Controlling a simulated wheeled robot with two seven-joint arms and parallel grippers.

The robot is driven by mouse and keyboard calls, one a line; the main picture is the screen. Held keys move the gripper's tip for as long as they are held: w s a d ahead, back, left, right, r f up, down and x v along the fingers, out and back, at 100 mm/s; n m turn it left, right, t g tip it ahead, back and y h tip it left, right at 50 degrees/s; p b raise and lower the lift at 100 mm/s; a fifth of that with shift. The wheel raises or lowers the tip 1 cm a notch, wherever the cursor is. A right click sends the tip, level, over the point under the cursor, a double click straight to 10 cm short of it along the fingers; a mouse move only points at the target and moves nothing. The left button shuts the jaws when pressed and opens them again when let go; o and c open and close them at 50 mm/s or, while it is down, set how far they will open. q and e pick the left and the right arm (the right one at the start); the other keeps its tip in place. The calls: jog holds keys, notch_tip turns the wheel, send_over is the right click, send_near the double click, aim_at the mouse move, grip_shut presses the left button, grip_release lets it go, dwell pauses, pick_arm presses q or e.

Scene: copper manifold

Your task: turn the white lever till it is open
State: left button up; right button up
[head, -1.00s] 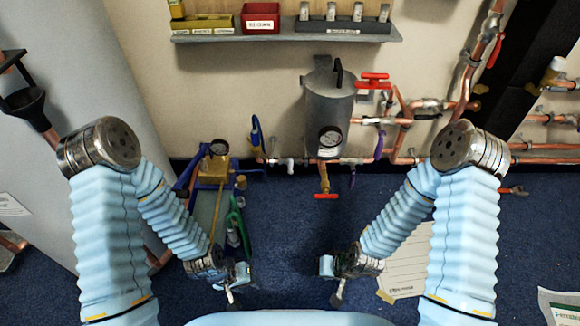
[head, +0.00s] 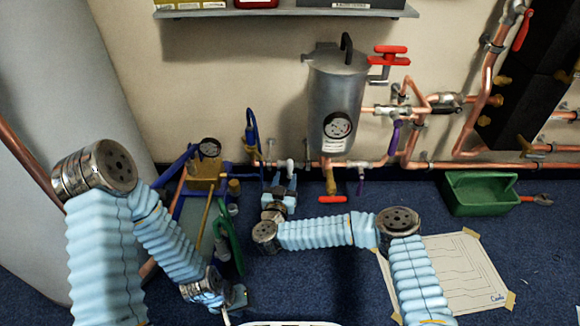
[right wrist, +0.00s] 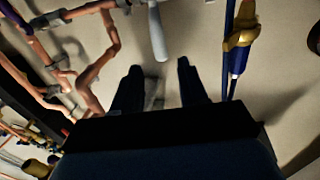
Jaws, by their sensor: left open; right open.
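The white lever (head: 291,167) sits on the low copper pipe below the grey tank, just right of the blue-handled valve. In the right wrist view the pale lever (right wrist: 158,35) hangs from the top, its free end between the fingertips in the picture; I cannot tell whether they touch. My right gripper (head: 283,183) is open just in front of and below the lever; its two dark fingers show in the right wrist view (right wrist: 159,70). My left gripper (head: 236,298) is open and empty, low over the floor at the front.
The grey tank (head: 337,95) with a gauge stands above the pipe. A red-handled tap (head: 332,199) and a purple lever (head: 393,137) are to the right. A blue-handled valve (head: 252,130) is close on the left. A green bin (head: 482,193) and paper sheet (head: 450,270) lie right.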

aim_at(290, 166)
jog(key=w, duration=0.3)
jog(key=w+d+b, duration=0.1)
jog(key=w, duration=0.2)
jog(key=shift+w+d+f, duration=0.1)
jog(key=shift+w+d, duration=0.05)
jog(key=shift+w, duration=0.15)
jog(key=shift+w+d+b, duration=0.1)
jog(key=shift+w+b, duration=0.25)
jog(key=shift+w, duration=0.25)
grip_shut()
